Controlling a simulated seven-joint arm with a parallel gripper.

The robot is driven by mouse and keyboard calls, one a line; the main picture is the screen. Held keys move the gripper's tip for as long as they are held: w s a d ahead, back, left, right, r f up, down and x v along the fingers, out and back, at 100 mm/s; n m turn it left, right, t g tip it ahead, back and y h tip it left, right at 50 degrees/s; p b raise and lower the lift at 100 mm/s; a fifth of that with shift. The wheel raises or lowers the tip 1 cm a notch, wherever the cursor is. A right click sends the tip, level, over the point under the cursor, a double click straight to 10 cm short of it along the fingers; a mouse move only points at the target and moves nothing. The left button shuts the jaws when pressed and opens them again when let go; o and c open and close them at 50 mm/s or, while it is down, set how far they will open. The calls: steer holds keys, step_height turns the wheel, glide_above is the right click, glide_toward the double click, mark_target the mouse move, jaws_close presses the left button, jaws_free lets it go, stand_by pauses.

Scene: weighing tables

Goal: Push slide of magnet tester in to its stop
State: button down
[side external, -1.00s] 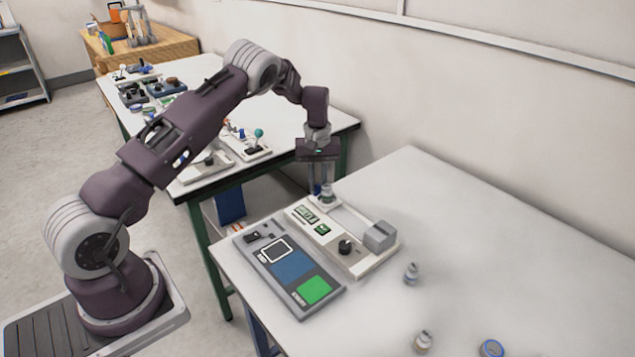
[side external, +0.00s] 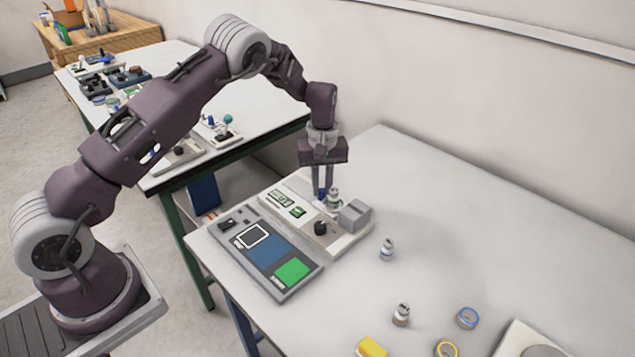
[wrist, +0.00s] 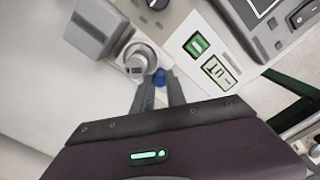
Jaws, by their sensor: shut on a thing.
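My gripper (side external: 321,193) points down on the side of the bottle away from the block. Its fingers (wrist: 158,82) are shut on a small blue handle (wrist: 168,77) of the slide. Whether the slide touches the block is unclear.
A grey panel (side external: 262,262) with blue and green areas lies along the tester's front. Two small bottles (side external: 387,250) (side external: 401,314), blue and yellow rings and a yellow block (side external: 371,346) are to the right. The table behind the tester is clear.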

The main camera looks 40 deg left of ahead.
mark_target(323, 190)
steer(key=shift+d, duration=0.35)
steer(key=c, duration=1.3)
jaws_free()
steer(key=shift+c, duration=0.2)
steer(key=shift+a, duration=0.1)
steer(key=shift+r, duration=0.3)
step_height(323, 190, up, 6)
steer(key=shift+r, duration=0.25)
